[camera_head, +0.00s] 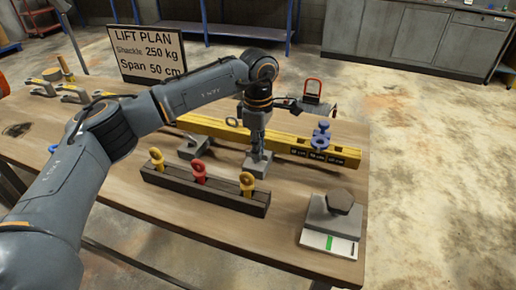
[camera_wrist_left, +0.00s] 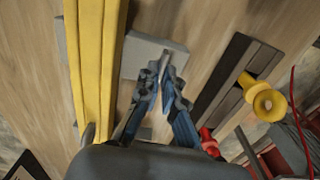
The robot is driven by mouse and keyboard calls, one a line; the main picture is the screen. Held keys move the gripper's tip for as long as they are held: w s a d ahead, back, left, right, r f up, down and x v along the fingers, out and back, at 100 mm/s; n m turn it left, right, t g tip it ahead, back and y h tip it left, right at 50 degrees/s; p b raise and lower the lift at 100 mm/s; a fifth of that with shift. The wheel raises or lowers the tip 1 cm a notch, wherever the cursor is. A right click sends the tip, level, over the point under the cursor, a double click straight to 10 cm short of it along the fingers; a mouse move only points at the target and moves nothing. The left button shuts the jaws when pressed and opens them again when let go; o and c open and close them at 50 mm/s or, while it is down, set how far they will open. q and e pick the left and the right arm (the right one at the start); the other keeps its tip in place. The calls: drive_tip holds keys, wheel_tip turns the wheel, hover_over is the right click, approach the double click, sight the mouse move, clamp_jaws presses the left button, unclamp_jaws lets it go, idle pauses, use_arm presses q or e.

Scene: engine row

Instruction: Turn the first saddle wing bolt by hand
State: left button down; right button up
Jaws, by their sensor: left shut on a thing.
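A grey saddle block (camera_head: 258,167) sits on the bench between the yellow beam (camera_head: 215,127) and a dark rack. My left gripper (camera_head: 258,153) points down right over this block. In the left wrist view the grey block (camera_wrist_left: 150,48) lies beside the yellow beam (camera_wrist_left: 95,60). There my left gripper (camera_wrist_left: 166,78) has its fingertips close together on the small grey wing bolt (camera_wrist_left: 168,62) at the block. The fingers hide most of the bolt, so its angle cannot be told. Another grey saddle (camera_head: 195,146) lies to the left. My right gripper is not in view.
The dark rack (camera_head: 205,191) holds yellow and red eye pieces close in front of the gripper. A blue shackle (camera_head: 321,135) stands on the beam's right part. A grey block with a dark hexagonal piece (camera_head: 340,201) is at the front right. A lift plan sign (camera_head: 147,54) stands behind.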

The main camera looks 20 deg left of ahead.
use_arm(q)
drive_tip(key=c, duration=1.5)
unclamp_jaws()
drive_tip(key=shift+w+r, duration=0.1)
drive_tip(key=shift+r, duration=0.15)
drive_tip(key=shift+f, duration=0.1)
wheel_tip(320, 180, up, 12)
